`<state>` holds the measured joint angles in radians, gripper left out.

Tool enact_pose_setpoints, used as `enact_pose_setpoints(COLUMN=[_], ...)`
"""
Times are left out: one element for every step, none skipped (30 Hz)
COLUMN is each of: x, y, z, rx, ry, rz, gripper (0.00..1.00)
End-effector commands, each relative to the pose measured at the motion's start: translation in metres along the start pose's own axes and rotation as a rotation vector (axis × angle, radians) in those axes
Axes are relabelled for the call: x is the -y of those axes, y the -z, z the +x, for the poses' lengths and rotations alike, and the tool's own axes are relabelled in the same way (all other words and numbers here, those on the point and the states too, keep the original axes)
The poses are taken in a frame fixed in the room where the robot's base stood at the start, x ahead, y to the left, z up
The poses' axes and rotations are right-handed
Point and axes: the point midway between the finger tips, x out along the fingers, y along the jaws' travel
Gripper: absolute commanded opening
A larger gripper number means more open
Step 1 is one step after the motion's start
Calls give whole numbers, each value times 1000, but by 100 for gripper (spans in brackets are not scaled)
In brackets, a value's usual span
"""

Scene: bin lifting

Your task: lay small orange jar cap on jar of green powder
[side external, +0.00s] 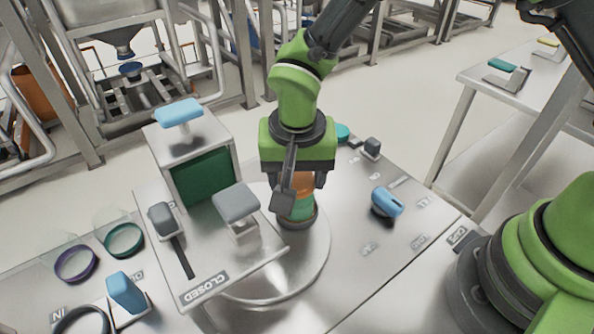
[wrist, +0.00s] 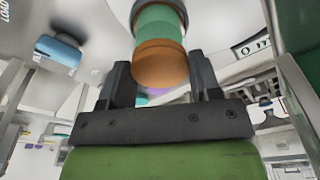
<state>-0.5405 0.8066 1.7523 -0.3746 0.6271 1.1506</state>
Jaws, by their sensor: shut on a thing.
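My gripper (side external: 303,190) is shut on the small orange jar cap (side external: 304,182). In the wrist view the cap (wrist: 160,64) sits between the two dark fingers (wrist: 160,72). The jar of green powder (side external: 301,208) stands upright right below the cap, in a dark round holder (side external: 299,221) on the round metal plate. The green jar (wrist: 160,26) also shows in the wrist view, in line with the cap and directly against it in the picture. I cannot tell whether cap and jar touch or a thin gap remains. One finger partly hides the cap in the side view.
A metal box with a green panel (side external: 203,178) and blue handle (side external: 179,112) stands left of my gripper. A grey-handled piece (side external: 236,203) is close by. A blue knob (side external: 387,202) stands right. Green (side external: 124,240) and purple (side external: 76,263) rings lie far left.

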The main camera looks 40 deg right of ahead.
Motion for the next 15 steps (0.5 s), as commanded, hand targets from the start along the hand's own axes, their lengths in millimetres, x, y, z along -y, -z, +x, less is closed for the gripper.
enact_pose_setpoints(x=[0, 0, 0, 0, 0, 0, 0, 0, 0, 0, 0, 0, 0, 0, 0], y=[0, 0, 0, 0, 0, 0, 0, 0, 0, 0, 0, 0, 0, 0, 0], z=[1, 1, 2, 2, 2, 2, 2, 2, 2, 2, 2, 1, 1, 1, 1], rx=[0, 0, 0, 0, 0, 0, 0, 0, 0, 0, 0, 0, 0, 0, 0], ry=[-1, -1, -1, 0, 0, 0, 0, 0, 0, 0, 0, 0, 0, 0, 0], rz=[0, 0, 0, 0, 0, 0, 0, 0, 0, 0, 0, 0, 0, 0, 0], gripper=[36, 36, 36, 36, 36, 36, 36, 36, 36, 36, 36, 64, 71, 78, 87])
